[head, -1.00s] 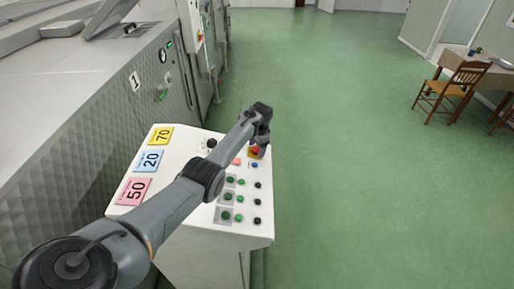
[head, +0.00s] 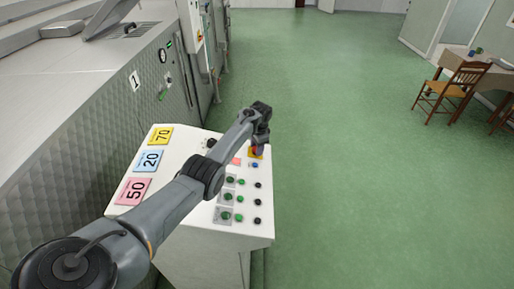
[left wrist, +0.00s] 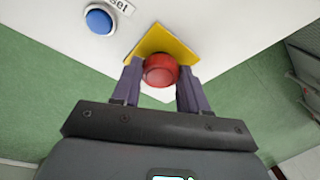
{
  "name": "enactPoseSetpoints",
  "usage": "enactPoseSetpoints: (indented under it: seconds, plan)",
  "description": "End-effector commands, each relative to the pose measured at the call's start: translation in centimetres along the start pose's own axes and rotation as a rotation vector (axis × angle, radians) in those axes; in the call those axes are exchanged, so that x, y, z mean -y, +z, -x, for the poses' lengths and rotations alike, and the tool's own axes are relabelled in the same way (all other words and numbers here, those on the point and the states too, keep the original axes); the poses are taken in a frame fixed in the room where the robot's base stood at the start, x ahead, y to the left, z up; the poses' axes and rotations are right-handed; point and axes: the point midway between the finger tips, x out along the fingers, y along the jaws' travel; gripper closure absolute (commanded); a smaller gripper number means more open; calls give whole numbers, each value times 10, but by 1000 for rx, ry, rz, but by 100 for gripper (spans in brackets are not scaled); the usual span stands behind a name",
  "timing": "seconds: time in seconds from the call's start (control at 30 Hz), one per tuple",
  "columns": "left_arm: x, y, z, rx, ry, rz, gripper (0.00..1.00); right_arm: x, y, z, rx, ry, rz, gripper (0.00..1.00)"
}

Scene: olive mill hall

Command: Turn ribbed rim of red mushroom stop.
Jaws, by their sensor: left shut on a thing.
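The red mushroom stop (left wrist: 160,71) sits on a yellow plate (left wrist: 165,41) on the white control console (head: 190,219). In the left wrist view it lies between the two fingers of my left gripper (left wrist: 159,82), which is shut on its rim. The ribs of the rim are too small to make out. In the head view my left gripper (head: 259,146) is over the far right corner of the console and hides most of the stop. The yellow plate shows beside it. My right gripper is in neither view.
A blue button (left wrist: 99,20) is beside the stop, and it also shows in the head view (head: 254,165). Several green and black buttons cover the console's near right side. Coloured number cards (head: 149,160) lie at its left. Open green floor (head: 370,210) extends to the right.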

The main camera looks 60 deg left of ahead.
Motion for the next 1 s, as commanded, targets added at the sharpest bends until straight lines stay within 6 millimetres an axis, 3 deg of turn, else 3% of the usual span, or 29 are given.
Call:
enactPoseSetpoints:
  seconds: [0.27, 0.7, 1.0]
  plan:
    - [1, 0, -4, -3, 48, -188, 87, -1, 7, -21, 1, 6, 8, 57]
    - [1, -2, -8, -4, 123, -505, 87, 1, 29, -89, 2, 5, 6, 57]
    - [2, -1, -5, -2, 150, -612, 87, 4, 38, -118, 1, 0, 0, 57]
